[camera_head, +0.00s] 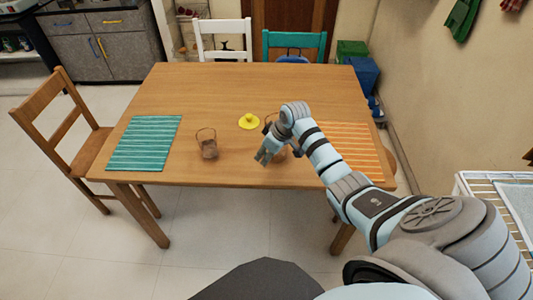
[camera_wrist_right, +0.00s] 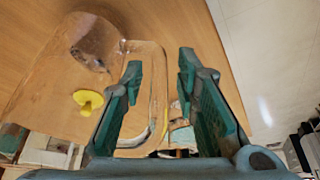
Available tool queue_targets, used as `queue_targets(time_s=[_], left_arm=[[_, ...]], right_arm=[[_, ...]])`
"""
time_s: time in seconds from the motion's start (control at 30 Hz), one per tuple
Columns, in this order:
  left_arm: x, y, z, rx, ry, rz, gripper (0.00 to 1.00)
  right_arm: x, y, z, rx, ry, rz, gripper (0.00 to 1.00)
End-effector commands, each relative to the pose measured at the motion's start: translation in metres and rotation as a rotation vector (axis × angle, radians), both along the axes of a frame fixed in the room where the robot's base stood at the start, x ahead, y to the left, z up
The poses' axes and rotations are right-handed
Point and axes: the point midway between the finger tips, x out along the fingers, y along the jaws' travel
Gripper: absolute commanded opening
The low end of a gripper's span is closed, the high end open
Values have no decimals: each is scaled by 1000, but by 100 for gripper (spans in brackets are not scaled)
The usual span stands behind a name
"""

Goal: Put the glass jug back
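A clear glass jug (camera_wrist_right: 62,75) fills the left of the right wrist view. Its handle (camera_wrist_right: 161,95) shows between the fingers of my right gripper (camera_wrist_right: 160,60), with gaps to both fingers. That gripper is open. In the head view, my right gripper (camera_head: 263,158) is low over the front of the table, and a brownish, see-through vessel (camera_head: 270,119) behind it is mostly hidden by my arm. A similar vessel with a thin raised handle (camera_head: 208,147) stands to the left. My left gripper is not in view.
A teal striped mat (camera_head: 144,144) is at left and an orange striped mat (camera_head: 352,150) at right. Chairs stand around the table. Its back half is clear.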

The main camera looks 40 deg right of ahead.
Motion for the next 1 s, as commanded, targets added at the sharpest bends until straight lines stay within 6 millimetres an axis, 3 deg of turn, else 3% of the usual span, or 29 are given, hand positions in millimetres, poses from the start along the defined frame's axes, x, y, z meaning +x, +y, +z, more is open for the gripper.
queue_targets(time_s=[0.37,0.8,1.0], left_arm=[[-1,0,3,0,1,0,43],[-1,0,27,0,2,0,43],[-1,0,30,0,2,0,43]], right_arm=[[-2,-1,7,-1,0,0,32],[-35,-13,93,-4,-2,0,32],[-44,-15,112,0,0,0,32]])
